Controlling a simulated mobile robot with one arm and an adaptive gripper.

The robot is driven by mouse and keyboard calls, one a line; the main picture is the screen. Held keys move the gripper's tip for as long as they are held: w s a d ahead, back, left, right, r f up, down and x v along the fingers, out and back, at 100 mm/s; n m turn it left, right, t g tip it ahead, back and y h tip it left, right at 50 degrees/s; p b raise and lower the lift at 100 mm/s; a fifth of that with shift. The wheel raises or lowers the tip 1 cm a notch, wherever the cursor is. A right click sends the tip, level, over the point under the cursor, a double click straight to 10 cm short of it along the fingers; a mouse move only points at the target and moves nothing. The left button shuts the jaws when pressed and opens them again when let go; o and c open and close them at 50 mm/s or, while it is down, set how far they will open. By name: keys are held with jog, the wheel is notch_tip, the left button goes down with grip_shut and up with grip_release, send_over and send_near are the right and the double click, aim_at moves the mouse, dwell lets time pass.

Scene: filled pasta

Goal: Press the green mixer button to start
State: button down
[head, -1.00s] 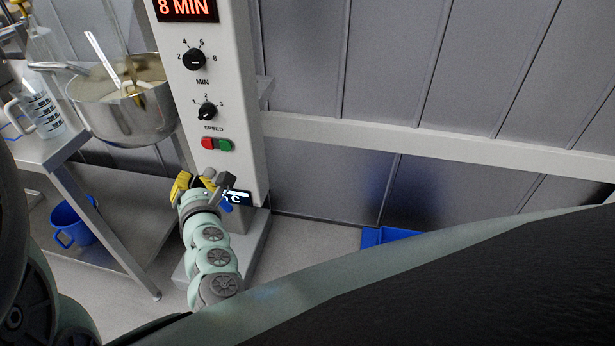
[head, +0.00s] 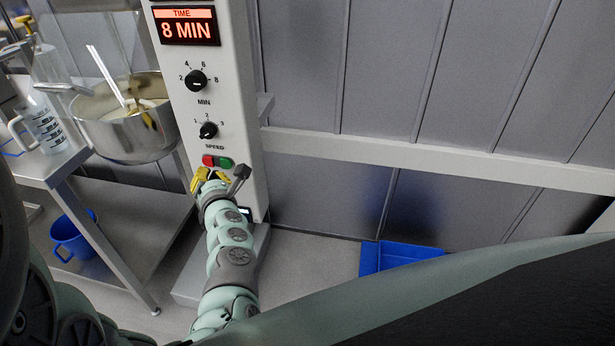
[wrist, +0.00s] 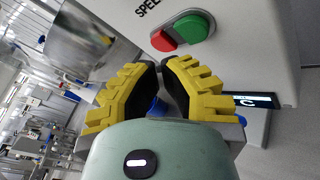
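The green mixer button (head: 227,162) is on the front of the white mixer column (head: 238,110), just right of a red button (head: 208,161). In the wrist view the green button (wrist: 194,28) is large and unobstructed, with the red button (wrist: 163,40) to its left. My gripper (head: 210,172) has yellow ridged fingers and is just below the buttons in the head view. In the wrist view its fingertips (wrist: 161,64) come together, empty, just below the red button and lower left of the green one. A gap shows between fingertips and buttons; contact is not seen.
The display (head: 184,26) reads 8 MIN above the MIN knob (head: 196,80) and SPEED knob (head: 208,130). A metal bowl (head: 125,135) hangs left of the column. A steel table (head: 40,170) holds a measuring jug (head: 42,125). A blue bin (head: 395,255) stands right.

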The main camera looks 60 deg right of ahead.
jog(key=shift+w+d, duration=0.3)
jog(key=shift+d, duration=0.25)
jog(key=c, duration=1.7)
grip_release()
jog(key=shift+d+f+b, duration=0.1)
jog(key=shift+d+b, duration=0.05)
jog(key=shift+b, duration=0.2)
grip_shut()
jog(key=shift+w+d, duration=0.1)
jog(key=shift+d, duration=0.15)
